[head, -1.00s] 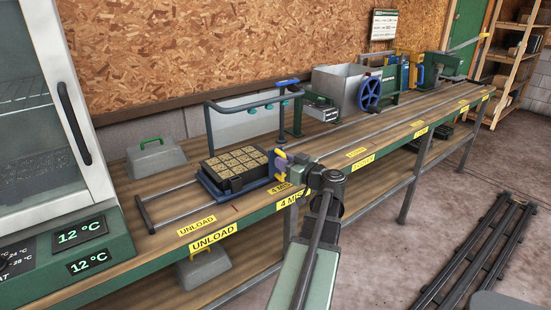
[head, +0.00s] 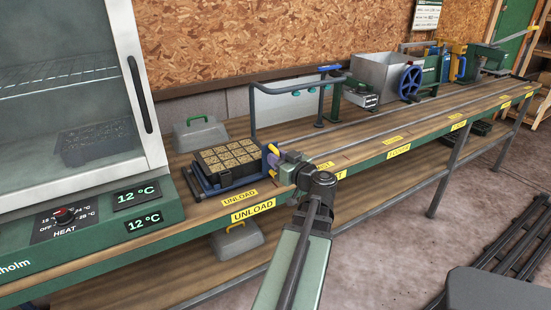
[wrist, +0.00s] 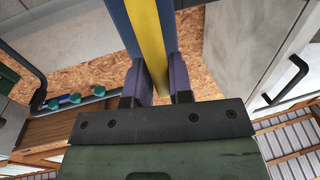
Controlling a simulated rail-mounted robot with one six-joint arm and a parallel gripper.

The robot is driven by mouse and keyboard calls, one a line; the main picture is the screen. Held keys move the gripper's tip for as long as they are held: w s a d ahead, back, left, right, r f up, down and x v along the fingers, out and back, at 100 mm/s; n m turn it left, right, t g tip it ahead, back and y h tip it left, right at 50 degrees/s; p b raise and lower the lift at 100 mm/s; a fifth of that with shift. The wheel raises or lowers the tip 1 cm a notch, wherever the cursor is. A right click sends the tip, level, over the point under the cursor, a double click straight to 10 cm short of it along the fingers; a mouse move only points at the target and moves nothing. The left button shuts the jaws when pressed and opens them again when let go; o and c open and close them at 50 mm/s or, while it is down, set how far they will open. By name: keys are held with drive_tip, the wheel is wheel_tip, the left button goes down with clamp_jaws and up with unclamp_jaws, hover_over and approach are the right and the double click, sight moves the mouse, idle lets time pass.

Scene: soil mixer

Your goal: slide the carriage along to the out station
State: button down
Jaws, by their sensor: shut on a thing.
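The carriage (head: 238,184) is a low blue frame bearing a black tray (head: 203,183) of brown soil blocks. It sits on the rails at their left end, close to the end bar, beside the UNLOAD labels (head: 253,211). My gripper (head: 280,157) is at the carriage's right side, shut on its yellow handle (head: 273,150). In the wrist view the yellow and blue handle post (wrist: 147,25) stands between the purple fingers of my gripper (wrist: 164,82). Whether the carriage touches the end bar cannot be told.
A glass-doored cabinet (head: 70,90) stands left of the rail end, its display reading 12 °C. The rails (head: 400,115) to the right are clear up to the hopper (head: 375,75).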

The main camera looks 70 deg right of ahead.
drive_tip(key=shift+w+a, duration=0.1)
drive_tip(key=shift+a, duration=0.1)
drive_tip(key=c, duration=1.1)
unclamp_jaws()
drive_tip(key=shift+w+a, duration=0.15)
